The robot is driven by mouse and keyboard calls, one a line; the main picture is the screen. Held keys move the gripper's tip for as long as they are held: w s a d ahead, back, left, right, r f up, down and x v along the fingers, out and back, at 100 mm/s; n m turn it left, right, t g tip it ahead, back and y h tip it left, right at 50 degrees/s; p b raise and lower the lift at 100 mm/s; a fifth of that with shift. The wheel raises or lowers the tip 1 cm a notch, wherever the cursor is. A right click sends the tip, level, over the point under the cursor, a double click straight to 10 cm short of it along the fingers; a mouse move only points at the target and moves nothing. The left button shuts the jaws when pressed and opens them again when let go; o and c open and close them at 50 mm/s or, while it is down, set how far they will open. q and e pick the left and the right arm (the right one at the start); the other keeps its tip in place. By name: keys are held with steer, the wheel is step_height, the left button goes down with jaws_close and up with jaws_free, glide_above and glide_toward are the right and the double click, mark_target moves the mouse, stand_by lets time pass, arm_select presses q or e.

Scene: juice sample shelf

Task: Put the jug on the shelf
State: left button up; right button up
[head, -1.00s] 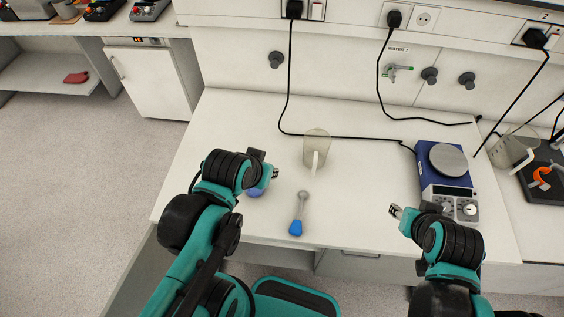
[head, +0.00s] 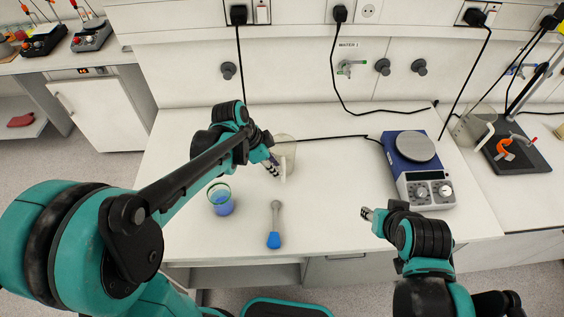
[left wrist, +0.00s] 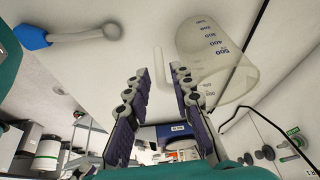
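A clear measuring jug (head: 289,148) stands on the white table, partly hidden behind my left gripper in the head view. In the left wrist view the jug (left wrist: 212,55) shows dark volume marks. Its pale handle (left wrist: 160,68) lies in line with the gap between my left fingers; I cannot tell whether it is between them. My left gripper (head: 273,167) is open, its fingers (left wrist: 160,95) apart and not closed on anything. My right gripper (head: 367,214) is over the table's right front; its finger opening is too small to judge.
A blue hot plate (head: 415,160) is at right. A white ledge (head: 200,32) runs along the wall.

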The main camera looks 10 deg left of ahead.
mark_target(283, 183)
arm_select(q)
steer(key=x, duration=0.2)
steer(key=shift+w+d+f+b, duration=0.1)
steer(key=shift+f+b, duration=0.2)
steer(key=shift+f, duration=0.1)
steer(key=b+x, duration=0.1)
steer(key=x, duration=0.3)
steer(key=shift+d+f+b, duration=0.1)
steer(key=shift+f+b, duration=0.05)
steer(key=shift+b, duration=0.25)
steer(key=shift+d+f, duration=0.15)
steer(key=shift+f, duration=0.25)
steer(key=shift+r, duration=0.1)
steer(key=shift+c, duration=1)
jaws_close()
